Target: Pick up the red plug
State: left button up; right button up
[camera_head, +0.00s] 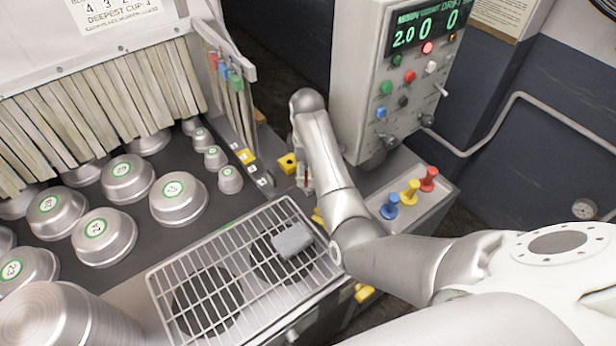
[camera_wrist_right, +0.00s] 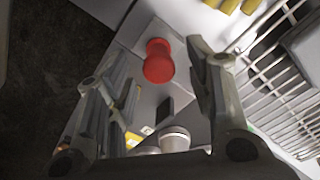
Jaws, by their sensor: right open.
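In the right wrist view a red plug (camera_wrist_right: 158,60) with a rounded top stands on a pale grey surface, between the fingertips of my right gripper (camera_wrist_right: 163,68). The fingers are apart and do not visibly touch it. In the head view my right gripper (camera_head: 304,178) points down beside the wire rack, and the forearm and fingers mostly hide what is below; only a hint of red shows there. Another red plug (camera_head: 429,179) stands on a grey ledge at the right, in a row with a yellow plug (camera_head: 410,192) and a blue plug (camera_head: 390,206). My left gripper is not in view.
A wire rack (camera_head: 185,268) with a grey block (camera_head: 293,241) on it lies left of my right arm. A control box (camera_head: 385,85) stands behind the gripper. Several metal pans sit at the left.

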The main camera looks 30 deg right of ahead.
notch_tip(320, 180, down, 2)
jog(key=shift+d+p, duration=0.15)
jog(key=shift+p, duration=0.2)
jog(key=shift+s+f, duration=0.1)
jog(key=shift+f, duration=0.55)
jog(key=shift+c, duration=0.2)
jog(key=c, duration=0.7)
jog(key=shift+c, duration=1.4)
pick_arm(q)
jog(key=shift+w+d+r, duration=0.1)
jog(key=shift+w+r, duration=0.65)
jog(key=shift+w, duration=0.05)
pick_arm(e)
grip_shut()
